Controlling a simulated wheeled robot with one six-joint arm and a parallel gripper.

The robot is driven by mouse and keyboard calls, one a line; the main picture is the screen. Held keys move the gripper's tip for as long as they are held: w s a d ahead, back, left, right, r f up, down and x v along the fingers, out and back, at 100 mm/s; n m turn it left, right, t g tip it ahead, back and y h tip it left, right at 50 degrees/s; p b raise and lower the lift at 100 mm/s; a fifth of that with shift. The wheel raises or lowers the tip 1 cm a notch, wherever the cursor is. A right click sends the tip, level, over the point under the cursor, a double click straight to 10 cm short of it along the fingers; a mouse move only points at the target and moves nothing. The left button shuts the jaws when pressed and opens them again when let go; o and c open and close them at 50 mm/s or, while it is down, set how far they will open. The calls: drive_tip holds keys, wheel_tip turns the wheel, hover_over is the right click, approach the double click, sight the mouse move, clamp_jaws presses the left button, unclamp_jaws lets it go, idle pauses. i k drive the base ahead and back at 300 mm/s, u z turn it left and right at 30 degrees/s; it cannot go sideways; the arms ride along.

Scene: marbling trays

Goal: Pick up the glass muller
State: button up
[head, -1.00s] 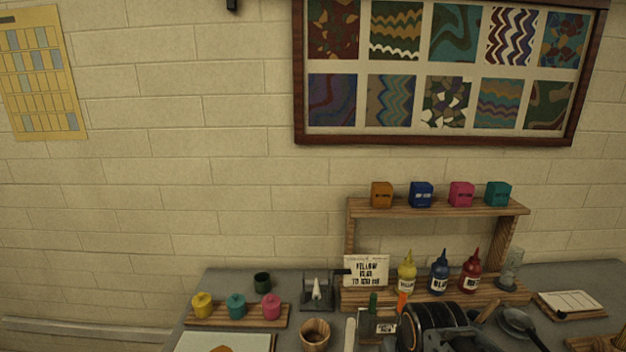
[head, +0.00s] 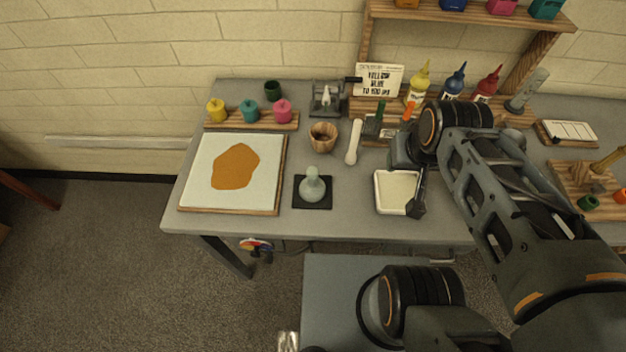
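The glass muller (head: 313,187), a pale grey-green, rounded piece with a narrow knob on top, stands upright on a dark square slab (head: 325,206) near the front middle of the table. Nothing covers it in the head view. My arm comes in from the right. My gripper (head: 416,207) seems to be the dark end piece over the right side of a white tray, to the right of the muller and apart from it. Its fingers are too small and dark to tell whether they are open or shut.
A framed white sheet with an orange blot (head: 278,190) lies left of the muller. A wooden cup (head: 323,138) and a white stick (head: 353,142) lie behind it. The white tray (head: 380,206) is to its right. Bottles and a shelf (head: 520,15) stand at the back.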

sight(312, 189)
drive_tip(key=u, duration=2)
drive_tip(key=k, duration=0.5)
drive_tip(key=z, duration=0.4)
